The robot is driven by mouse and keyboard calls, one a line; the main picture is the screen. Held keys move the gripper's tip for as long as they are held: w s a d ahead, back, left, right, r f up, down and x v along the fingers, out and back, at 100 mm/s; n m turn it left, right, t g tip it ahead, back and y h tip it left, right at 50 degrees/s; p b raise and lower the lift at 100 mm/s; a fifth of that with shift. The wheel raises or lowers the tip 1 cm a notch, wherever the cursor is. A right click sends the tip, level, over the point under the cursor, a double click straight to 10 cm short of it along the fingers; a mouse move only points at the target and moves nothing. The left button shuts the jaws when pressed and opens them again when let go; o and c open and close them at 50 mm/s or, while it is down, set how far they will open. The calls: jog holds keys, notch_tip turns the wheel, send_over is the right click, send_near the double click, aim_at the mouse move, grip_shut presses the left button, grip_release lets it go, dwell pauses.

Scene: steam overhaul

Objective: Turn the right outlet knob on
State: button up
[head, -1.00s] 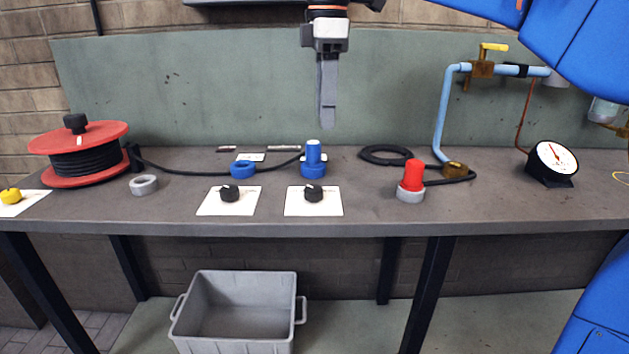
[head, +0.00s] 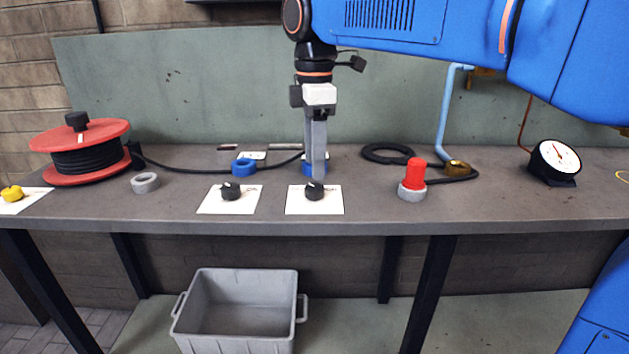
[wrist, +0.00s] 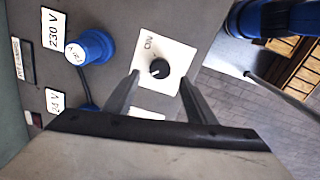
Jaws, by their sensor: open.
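The right outlet knob (head: 314,191) is a small black knob on a white plate (head: 331,207) near the bench's front edge. My gripper (head: 317,177) points down just behind and above it, with its fingers open and empty. In the wrist view, the knob (wrist: 159,69) appears between the two fingertips (wrist: 159,78), apart from both.
A blue plug (wrist: 90,47) stands behind the knob, mostly hidden by my gripper in the head view. A second black knob (head: 231,192) is to the left. A red-topped grey fitting (head: 412,182) stands to the right. A grey crate (head: 285,311) is below.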

aim_at(315, 186)
jog(key=shift+f, duration=2.85)
jog(key=c, duration=1)
